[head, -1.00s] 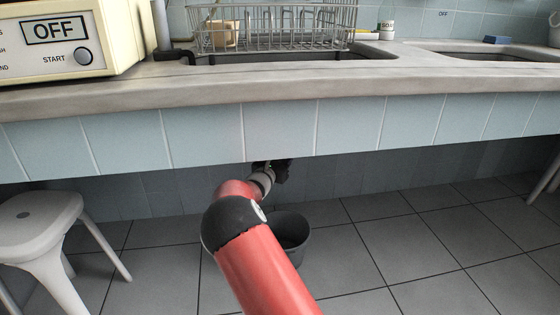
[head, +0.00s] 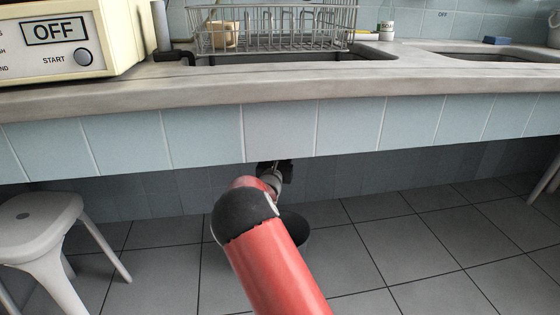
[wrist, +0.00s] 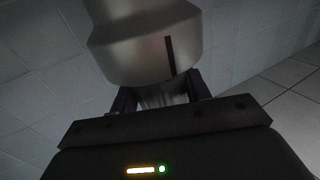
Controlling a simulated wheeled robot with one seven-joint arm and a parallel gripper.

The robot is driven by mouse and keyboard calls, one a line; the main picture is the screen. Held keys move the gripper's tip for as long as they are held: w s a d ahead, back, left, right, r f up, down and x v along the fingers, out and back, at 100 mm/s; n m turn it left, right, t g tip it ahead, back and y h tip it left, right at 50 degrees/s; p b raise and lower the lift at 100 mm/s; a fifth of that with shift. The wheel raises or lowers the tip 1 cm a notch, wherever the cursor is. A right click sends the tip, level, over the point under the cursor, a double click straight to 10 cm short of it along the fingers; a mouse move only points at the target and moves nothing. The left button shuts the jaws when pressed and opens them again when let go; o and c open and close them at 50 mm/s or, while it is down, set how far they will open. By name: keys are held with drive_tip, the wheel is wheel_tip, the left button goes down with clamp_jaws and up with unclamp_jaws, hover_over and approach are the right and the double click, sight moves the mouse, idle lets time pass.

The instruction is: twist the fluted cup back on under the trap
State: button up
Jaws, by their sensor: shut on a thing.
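In the wrist view the trap (wrist: 150,45) is a wide, pale grey rounded body with a dark upright line on its side. The fluted cup (wrist: 158,96) is a paler ribbed piece directly under it, mostly hidden by the body of my gripper. My gripper (wrist: 161,98) is shut on the cup, one dark finger on each side. The cup's top meets the trap's underside in the picture; I cannot tell how far it is threaded. In the head view my gripper (head: 285,170) is a small dark shape under the counter's front, and cup and trap cannot be made out.
The tiled counter front (head: 280,130) hangs low over my arm. A dark grey bucket (head: 296,230) stands on the floor below, partly behind my arm. A white stool (head: 40,215) is at the left.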

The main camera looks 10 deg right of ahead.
drive_tip(key=o, duration=1.1)
drive_tip(key=shift+o, duration=0.2)
